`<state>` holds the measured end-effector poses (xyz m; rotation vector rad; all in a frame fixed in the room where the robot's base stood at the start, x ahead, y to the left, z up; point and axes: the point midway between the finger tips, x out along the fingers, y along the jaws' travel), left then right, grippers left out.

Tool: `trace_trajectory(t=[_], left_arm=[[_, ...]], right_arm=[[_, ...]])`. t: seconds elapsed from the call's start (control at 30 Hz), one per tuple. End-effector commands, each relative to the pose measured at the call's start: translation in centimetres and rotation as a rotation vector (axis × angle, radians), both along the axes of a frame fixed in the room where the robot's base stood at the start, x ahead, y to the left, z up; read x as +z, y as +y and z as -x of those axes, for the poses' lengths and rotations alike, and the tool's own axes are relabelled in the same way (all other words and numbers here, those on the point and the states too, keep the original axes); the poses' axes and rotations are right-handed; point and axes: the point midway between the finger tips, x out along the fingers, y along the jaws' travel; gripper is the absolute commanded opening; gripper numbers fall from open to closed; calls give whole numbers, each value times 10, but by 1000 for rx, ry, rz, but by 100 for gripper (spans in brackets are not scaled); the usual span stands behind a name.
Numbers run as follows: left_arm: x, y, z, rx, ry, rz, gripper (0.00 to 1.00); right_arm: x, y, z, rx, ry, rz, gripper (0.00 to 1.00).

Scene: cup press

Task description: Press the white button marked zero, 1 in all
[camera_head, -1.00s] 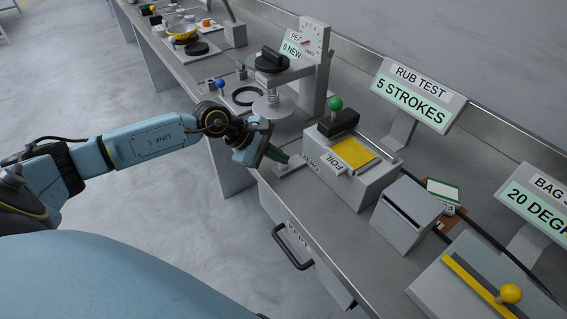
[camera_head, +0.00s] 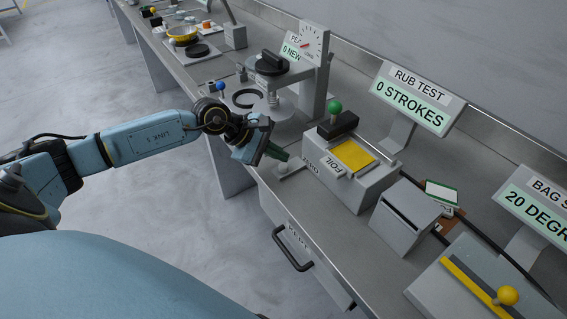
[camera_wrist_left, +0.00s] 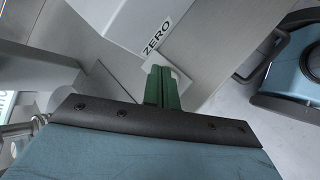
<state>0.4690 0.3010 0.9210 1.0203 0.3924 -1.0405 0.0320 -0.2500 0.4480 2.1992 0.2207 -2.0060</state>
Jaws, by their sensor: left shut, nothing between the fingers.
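My left gripper (camera_head: 279,154) is shut and empty, its green fingers together. It hangs just above the white button (camera_head: 284,170), which sits on a small plate (camera_head: 293,170) at the front of the rub tester. A gap appears to show between fingertips and button. In the left wrist view the fingers (camera_wrist_left: 160,85) cover the button, and part of the pale plate (camera_wrist_left: 182,80) shows beside the ZERO label (camera_wrist_left: 156,37). The rub test sign (camera_head: 412,98) reads 0 STROKES. My right gripper is not in view.
The rub tester (camera_head: 360,185) has a green knob (camera_head: 335,107) and a yellow pad (camera_head: 354,155). A press with a dial (camera_head: 314,43) stands behind my gripper. A grey slotted box (camera_head: 405,216) is to the right. A drawer handle (camera_head: 292,252) juts from the bench front.

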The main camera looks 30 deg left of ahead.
Motion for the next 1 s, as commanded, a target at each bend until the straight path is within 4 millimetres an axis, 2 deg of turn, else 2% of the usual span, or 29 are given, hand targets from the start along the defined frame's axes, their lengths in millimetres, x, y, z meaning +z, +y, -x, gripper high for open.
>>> trace_trajectory(t=[0.27,0.73,1.0], left_arm=[[2,0,0,0,-1,0,0],[46,0,-1,0,-3,-1,0],[50,0,0,0,-1,0,0]], right_arm=[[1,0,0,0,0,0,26],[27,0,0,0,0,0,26],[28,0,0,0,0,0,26]])
